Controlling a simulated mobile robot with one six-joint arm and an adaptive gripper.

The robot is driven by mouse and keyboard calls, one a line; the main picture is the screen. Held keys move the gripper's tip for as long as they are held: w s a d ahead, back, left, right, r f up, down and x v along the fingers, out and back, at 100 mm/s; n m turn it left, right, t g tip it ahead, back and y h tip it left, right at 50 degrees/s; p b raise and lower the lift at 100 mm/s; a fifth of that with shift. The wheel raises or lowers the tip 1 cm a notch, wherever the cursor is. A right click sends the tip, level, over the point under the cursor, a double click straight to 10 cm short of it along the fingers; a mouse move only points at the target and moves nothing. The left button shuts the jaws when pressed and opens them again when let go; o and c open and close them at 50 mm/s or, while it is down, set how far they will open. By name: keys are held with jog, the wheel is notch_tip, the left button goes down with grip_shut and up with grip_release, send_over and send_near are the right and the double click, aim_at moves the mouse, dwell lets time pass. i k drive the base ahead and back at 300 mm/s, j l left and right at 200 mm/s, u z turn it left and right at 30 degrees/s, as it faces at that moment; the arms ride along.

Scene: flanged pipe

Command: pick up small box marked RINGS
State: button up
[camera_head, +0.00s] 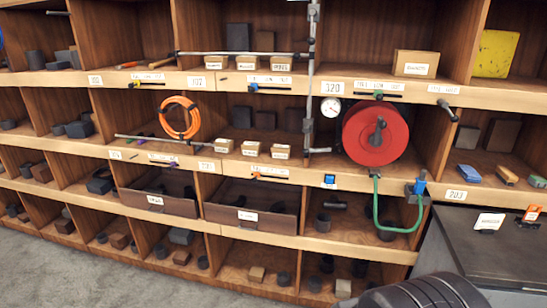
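Several small cardboard boxes with white labels stand in the shelf rack. Three more stand in a row one shelf lower: a left one (223,145), a middle one (250,148) and a right one (280,151). The print on these labels is too small to read surely, so I cannot tell which is marked RINGS. A larger labelled box (415,64) stands at upper right. My gripper's fingers do not show.
Thin rods (312,80) cross in front of the shelves. A red reel (376,133) with a green hose (398,228) fills a right bay. An orange coil (180,117) hangs at left. A dark cabinet (490,255) stands at lower right. Grey floor (60,280) is clear at lower left.

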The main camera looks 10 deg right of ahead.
aim_at(251, 148)
jog(key=i+u, duration=0.3)
jog(key=i, duration=1.5)
